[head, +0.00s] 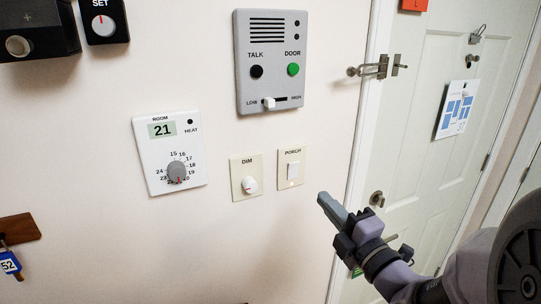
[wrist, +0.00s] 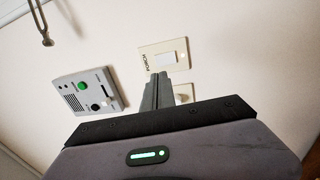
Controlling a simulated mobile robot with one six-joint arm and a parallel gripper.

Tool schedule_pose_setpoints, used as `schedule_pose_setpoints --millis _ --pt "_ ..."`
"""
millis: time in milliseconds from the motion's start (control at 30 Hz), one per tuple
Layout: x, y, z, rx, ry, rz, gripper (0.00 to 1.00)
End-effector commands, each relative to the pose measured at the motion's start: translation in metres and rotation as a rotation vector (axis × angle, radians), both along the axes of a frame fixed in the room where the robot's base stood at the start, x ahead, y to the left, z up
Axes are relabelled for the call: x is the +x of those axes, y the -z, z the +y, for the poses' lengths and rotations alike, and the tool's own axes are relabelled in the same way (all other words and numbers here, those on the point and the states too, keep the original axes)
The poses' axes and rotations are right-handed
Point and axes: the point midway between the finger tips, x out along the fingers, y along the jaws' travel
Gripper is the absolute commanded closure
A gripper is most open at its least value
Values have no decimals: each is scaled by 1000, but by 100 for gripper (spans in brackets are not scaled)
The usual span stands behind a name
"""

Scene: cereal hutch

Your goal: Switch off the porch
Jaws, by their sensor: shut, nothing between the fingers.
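The porch switch (head: 291,169) is a white rocker on a cream plate labelled PORCH, on the wall right of the dimmer. A small glowing spot shows at the rocker's lower part in the head view. The same switch (wrist: 167,58) shows in the wrist view, just beyond my fingertips. My gripper (head: 323,199) is shut and empty, below and to the right of the porch plate in the head view. In the wrist view its closed fingers (wrist: 158,78) point toward the plate. I cannot tell whether they touch it.
The DIM knob plate (head: 247,177) is close left of the switch. An intercom panel (head: 271,62) with TALK and DOOR buttons is above. A thermostat (head: 169,152) is further left. A white door (head: 440,130) with a latch and handle is at right. The wall below the switch is clear.

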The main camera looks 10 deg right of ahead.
Motion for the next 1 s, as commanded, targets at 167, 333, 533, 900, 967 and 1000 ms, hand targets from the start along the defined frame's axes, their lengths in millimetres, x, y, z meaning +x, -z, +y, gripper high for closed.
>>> schedule_pose_setpoints --millis 167,333,533,900,967,1000 --pt "38 -2 14 -4 -5 -8 100" --pt "72 -6 25 -5 -4 -7 100" --pt "98 -10 33 -4 -2 -6 100" --pt "105 -13 34 -4 -1 -5 100" --pt "105 -13 34 -4 -1 -5 100" --pt "105 -14 34 -4 -1 -4 100"
